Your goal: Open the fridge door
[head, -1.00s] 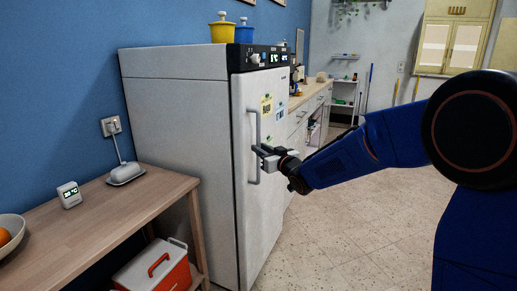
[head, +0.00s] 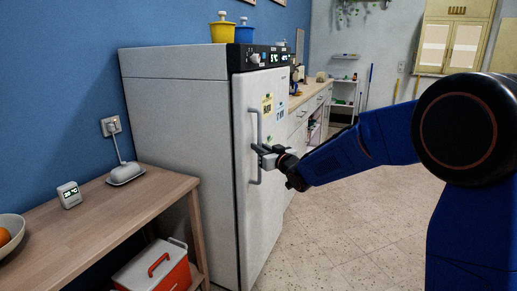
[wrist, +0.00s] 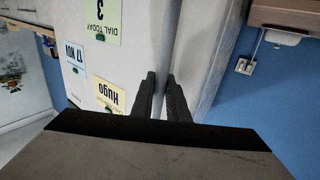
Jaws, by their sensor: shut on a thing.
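The white fridge (head: 180,130) stands against the blue wall, with its door (head: 268,205) facing right. A vertical grey bar handle (head: 257,128) runs along the left side of the door. My gripper (head: 261,157) is shut on the lower part of this handle. In the wrist view, the two dark fingers of my gripper (wrist: 161,92) lie on either side of the handle bar (wrist: 161,75). The door looks shut or nearly so; I cannot tell whether there is a small gap at its edge.
A wooden table (head: 120,220) stands left of the fridge, with an orange and white cooler (head: 155,268) below it. A counter (head: 310,105) stands beyond the fridge. Yellow (head: 222,32) and blue (head: 244,34) containers sit on top. The tiled floor (head: 350,225) before the door is clear.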

